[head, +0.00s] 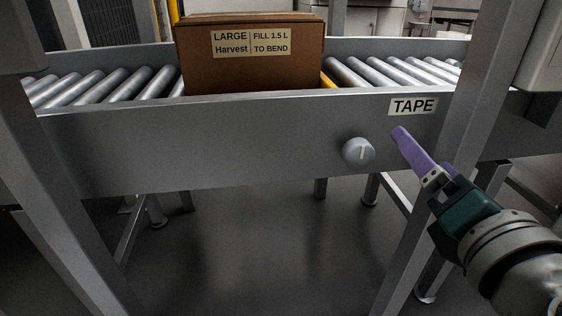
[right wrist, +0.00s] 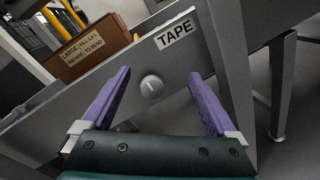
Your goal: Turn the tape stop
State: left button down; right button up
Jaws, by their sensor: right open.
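The tape stop is a round grey knob (head: 358,152) with a light upright mark. It sits on the conveyor's front side panel, below and left of the TAPE label (head: 413,106). My right gripper (head: 402,140) is just right of the knob in the head view, with purple fingers. In the right wrist view the gripper (right wrist: 163,95) is open and empty, and the knob (right wrist: 152,87) shows between the two spread fingers, farther out. I see no contact with the knob. My left gripper is not in view.
A brown box (head: 250,60), labelled LARGE Harvest and FILL 1.5 L TO BEND, stands on the conveyor rollers (head: 115,87). Grey posts rise at the left and right (head: 440,150), the right one close behind my right gripper. The panel around the knob is clear.

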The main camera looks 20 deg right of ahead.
aim_at(361, 158)
notch_tip(361, 158, down, 6)
jog(key=w+a+f+n+t+y+b, duration=0.1)
jog(key=a+n+y+b, duration=0.15)
jog(key=n, duration=0.35)
jog(key=x, duration=0.3)
jog(key=b+x, duration=0.1)
jog(key=x, duration=0.2)
jog(key=r+x, duration=0.1)
jog(key=x, duration=0.3)
jog(key=shift+w+a, duration=0.15)
jog(key=shift+a, duration=0.1)
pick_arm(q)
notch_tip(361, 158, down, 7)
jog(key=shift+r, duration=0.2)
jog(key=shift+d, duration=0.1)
pick_arm(e)
jog(key=c, duration=1.4)
